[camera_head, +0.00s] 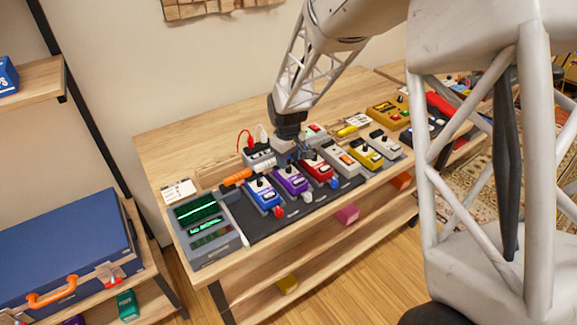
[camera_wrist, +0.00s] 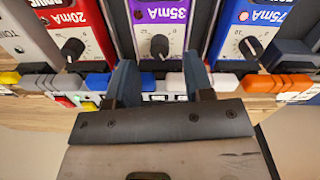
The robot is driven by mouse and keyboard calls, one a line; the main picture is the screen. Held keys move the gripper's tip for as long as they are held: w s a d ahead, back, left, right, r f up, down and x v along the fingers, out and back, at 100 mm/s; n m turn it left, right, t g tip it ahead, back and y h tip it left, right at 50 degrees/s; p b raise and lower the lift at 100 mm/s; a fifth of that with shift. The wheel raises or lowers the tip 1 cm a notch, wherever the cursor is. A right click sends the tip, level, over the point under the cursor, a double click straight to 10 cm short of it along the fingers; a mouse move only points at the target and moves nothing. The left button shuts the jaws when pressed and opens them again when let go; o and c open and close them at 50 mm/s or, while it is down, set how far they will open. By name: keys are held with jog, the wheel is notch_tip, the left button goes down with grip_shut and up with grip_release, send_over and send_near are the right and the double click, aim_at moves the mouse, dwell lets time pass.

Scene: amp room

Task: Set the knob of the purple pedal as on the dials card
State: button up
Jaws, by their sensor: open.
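The purple pedal (camera_head: 291,181) stands on the dark board between a blue and a red pedal. In the wrist view the purple pedal (camera_wrist: 163,12) shows a "35mA" label and a black knob (camera_wrist: 160,46) on a white dial face. My gripper (camera_wrist: 158,62) is open, with one blue finger to each side of the knob's line. The knob lies just beyond the fingertips, and I see no contact. In the head view my gripper (camera_head: 291,150) is at the back end of the purple pedal. A white card (camera_head: 179,190) with small dark marks, likely the dials card, lies at the table's left; its marks are unreadable.
The blue pedal (camera_head: 263,194) and red pedal (camera_head: 318,170) flank closely. A grey unit with green screens (camera_head: 200,217) is at the left. A white power block (camera_head: 259,155) with plugs and cables stands behind the pedals. The wooden tabletop (camera_head: 190,142) is clear at the back left.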

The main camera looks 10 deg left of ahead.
aim_at(289, 169)
jog(key=shift+f, duration=1.7)
grip_shut()
